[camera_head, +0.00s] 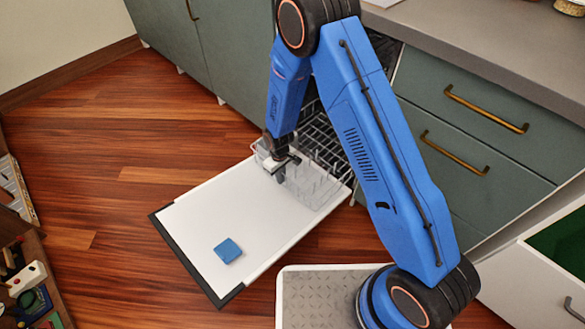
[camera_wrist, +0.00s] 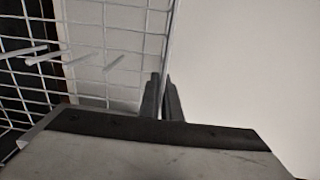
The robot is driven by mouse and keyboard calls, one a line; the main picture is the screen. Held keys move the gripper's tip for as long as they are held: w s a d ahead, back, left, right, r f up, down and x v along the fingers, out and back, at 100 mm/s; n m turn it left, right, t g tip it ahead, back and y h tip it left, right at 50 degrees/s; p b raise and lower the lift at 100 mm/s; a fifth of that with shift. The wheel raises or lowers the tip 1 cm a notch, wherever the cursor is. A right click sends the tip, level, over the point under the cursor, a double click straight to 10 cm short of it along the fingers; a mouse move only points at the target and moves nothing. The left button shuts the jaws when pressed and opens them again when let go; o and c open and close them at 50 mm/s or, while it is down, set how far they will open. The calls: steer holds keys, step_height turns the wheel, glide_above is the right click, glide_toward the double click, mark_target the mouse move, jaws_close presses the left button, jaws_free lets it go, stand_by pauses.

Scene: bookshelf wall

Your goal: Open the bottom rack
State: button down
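The bottom rack (camera_head: 318,190) is a pale wire rack with upright tines. It sits low in the open dishwasher, its front part out over the lowered door (camera_head: 215,210). Its grid also shows at the left of the wrist view (camera_wrist: 100,40). My gripper (camera_head: 281,176) points down at the rack's front edge. In the wrist view its dark fingers (camera_wrist: 162,92) are close together, with the rack's rim wire running down between them. The fingers look shut on that rim. The exact contact is small and dark. My arm hides part of the rack and the dishwasher opening.
A blue block (camera_head: 228,250) lies on the white door, near its outer edge. Green cabinets with drawers (camera_head: 480,130) stand at the right, and an open white drawer (camera_head: 540,265) is at the lower right. Wooden floor (camera_head: 130,180) is clear at the left.

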steer(key=s+a, duration=1)
steer(key=shift+s+a, duration=0.1)
steer(key=shift+s, duration=0.05)
steer(key=c, duration=2)
jaws_free()
steer(key=shift+r, duration=0.1)
step_height(320, 180, up, 17)
steer(key=shift+r, duration=0.1)
